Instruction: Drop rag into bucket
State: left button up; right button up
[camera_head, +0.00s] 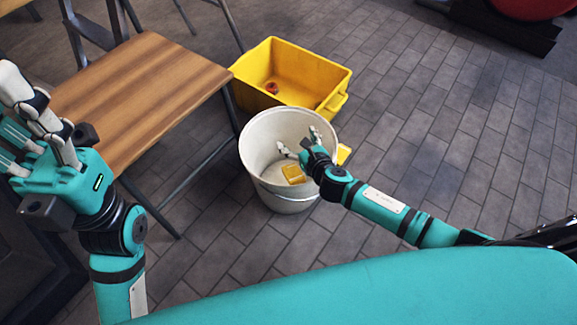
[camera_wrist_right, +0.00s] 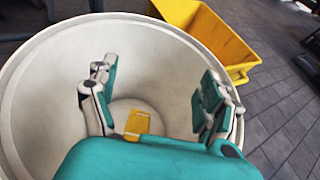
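A white bucket (camera_head: 262,190) stands on the floor in the middle of the head view. A flat yellow piece, which looks like the rag (camera_head: 293,174), lies inside at the bottom; it also shows in the right wrist view (camera_wrist_right: 137,123). My right gripper (camera_head: 299,139) is over the bucket's mouth, fingers pointing into it. In the right wrist view the fingers (camera_wrist_right: 158,90) are spread wide with nothing between them, above and apart from the yellow piece. My left gripper (camera_head: 22,112) is raised at the left, its fingers spread and empty.
A yellow crate (camera_head: 335,75) with a small red object (camera_head: 271,88) in it stands behind the bucket. A wooden-topped table or stool (camera_head: 140,85) is at the left. Another yellow piece (camera_head: 343,153) shows at the bucket's right side.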

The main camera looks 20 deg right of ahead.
jog(key=v, duration=1.2)
jog(key=shift+f, duration=0.1)
